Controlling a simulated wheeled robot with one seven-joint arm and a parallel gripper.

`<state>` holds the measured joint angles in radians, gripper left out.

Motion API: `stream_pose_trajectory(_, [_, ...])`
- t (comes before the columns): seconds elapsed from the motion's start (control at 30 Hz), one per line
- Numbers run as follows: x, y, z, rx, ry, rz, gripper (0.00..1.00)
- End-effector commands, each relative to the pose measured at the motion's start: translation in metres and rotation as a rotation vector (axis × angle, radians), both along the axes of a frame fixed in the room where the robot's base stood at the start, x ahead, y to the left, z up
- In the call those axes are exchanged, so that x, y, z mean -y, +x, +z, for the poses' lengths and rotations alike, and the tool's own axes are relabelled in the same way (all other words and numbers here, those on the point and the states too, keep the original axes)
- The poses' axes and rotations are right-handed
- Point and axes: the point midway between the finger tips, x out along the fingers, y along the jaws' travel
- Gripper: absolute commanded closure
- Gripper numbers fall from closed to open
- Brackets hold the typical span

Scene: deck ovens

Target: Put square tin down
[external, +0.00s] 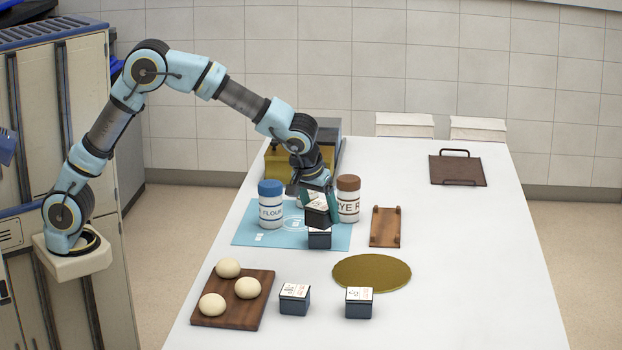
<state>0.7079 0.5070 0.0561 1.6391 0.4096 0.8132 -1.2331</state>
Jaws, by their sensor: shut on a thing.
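My gripper (319,203) is shut on a dark square tin (316,215) with a white printed label on top. The held tin is slightly tilted in the picture and sits between the two jars. Directly below it in the view is another square tin (319,240), dark blue with a white label, on the blue mat (250,236). The held tin overlaps this lower tin in the picture, and I cannot tell whether they touch. Two more square tins, one on the left (294,303) and one on the right (359,307), stand at the front of the table.
A blue-lidded flour jar (271,210) and a brown-lidded rye jar (348,205) flank my gripper closely. A dough board (225,318), gold round board (372,273), small wooden board (385,227) and dark tray (458,172) lie on the white table (480,270). Its right side is clear.

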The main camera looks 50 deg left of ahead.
Motion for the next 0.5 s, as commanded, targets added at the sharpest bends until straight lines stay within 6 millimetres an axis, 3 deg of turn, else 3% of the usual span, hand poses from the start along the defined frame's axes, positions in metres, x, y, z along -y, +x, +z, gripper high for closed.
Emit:
stream_pose_trajectory(0.03, [0.026,0.011,-0.001,-0.001,-0.001,-0.052,0.95])
stream_pose_trajectory(0.2, [0.092,0.034,-0.004,0.0,-0.001,-0.2,0.95])
stream_pose_trajectory(0.33, [0.123,0.043,-0.007,0.001,-0.001,-0.27,0.95])
stream_pose_trajectory(0.5, [0.14,0.048,-0.011,0.0,0.001,-0.31,0.95])
